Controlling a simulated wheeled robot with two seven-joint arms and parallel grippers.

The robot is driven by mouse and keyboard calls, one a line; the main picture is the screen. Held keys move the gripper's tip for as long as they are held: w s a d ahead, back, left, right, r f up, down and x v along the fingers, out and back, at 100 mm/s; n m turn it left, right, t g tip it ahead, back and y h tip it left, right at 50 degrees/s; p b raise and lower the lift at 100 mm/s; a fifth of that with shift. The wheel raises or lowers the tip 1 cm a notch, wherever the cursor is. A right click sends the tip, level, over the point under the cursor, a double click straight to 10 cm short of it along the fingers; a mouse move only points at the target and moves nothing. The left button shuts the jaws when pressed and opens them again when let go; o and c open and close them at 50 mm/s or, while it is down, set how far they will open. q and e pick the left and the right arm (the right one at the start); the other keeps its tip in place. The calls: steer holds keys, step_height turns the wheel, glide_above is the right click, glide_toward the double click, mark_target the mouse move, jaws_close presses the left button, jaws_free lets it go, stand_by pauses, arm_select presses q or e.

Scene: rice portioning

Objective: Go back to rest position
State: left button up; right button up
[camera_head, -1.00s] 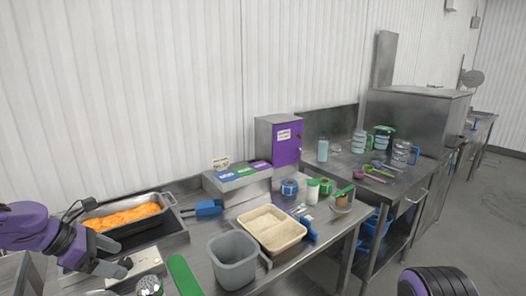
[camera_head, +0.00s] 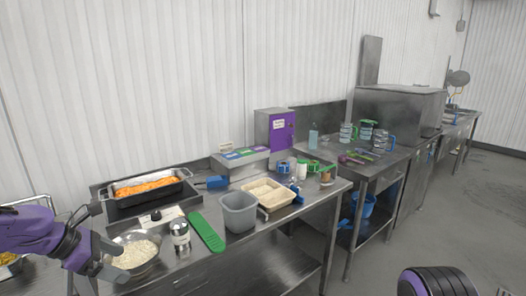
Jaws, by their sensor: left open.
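My left gripper (camera_head: 112,258) is at the lower left of the head view, its arm coming in from the left. It is open, with its fingers beside the left rim of a metal bowl of rice (camera_head: 135,254). I cannot tell whether they touch the rim. Part of my right arm shows at the lower right, but its gripper is out of view.
The steel table holds an orange-filled pan (camera_head: 147,187), a green board (camera_head: 208,231), a metal shaker (camera_head: 180,234), a grey bin (camera_head: 239,211) and a beige tray (camera_head: 268,194). A purple box (camera_head: 275,130) stands behind. Open floor lies at right.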

arm_select(q)
steer(key=s+d+f+m+g+y+b, duration=0.1)
steer(key=s+f+m+y, duration=0.25)
steer(key=f, duration=0.95)
steer(key=s+d+f+m+g+y+b, duration=0.1)
steer(key=s+f+m+y, duration=0.3)
steer(key=f, duration=1)
steer(key=s+d+f+m, duration=0.1)
steer(key=s+f+m, duration=0.2)
steer(key=s, duration=0.4)
steer(key=s+d+f+m+y+b, duration=0.1)
steer(key=s+f+m, duration=0.3)
steer(key=s, duration=0.4)
steer(key=s+f+m+y, duration=0.1)
steer(key=s+f+m, duration=0.2)
steer(key=s, duration=0.4)
steer(key=shift+s+d+f, duration=0.2)
steer(key=shift+d+f, duration=0.2)
steer(key=shift+f, duration=0.25)
arm_select(e)
steer(key=f, duration=0.3)
steer(key=shift+w+f, duration=0.25)
steer(key=shift+w, duration=0.1)
